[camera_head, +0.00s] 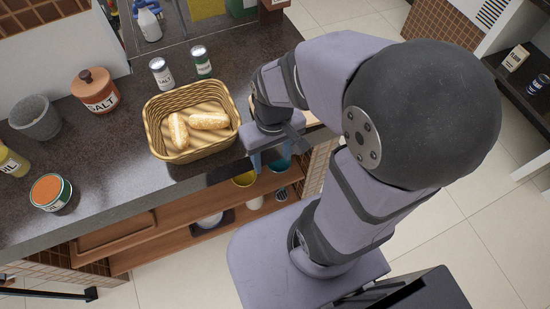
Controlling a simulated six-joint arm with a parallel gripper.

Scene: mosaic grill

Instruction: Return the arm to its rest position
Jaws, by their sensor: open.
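My arm is folded above my own base at the right, with its wrist beside the counter's front edge. My gripper (266,158) points down just right of the wicker basket (160,147). Its bluish fingers are apart and nothing shows between them. The basket stands on the dark counter (100,165) and holds two bread rolls, one upright in the picture (178,130) and one lying across (209,121). The gripper appears apart from the basket, but the gap is small. Part of the counter edge is hidden behind the arm.
Salt (161,74) and pepper (201,62) shakers stand behind the basket. A salt pot (95,90), a stone mortar (36,118) and an orange-topped can (50,192) stand at left. Wooden shelves (150,244) lie under the counter. Open tiled floor (480,220) is at right.

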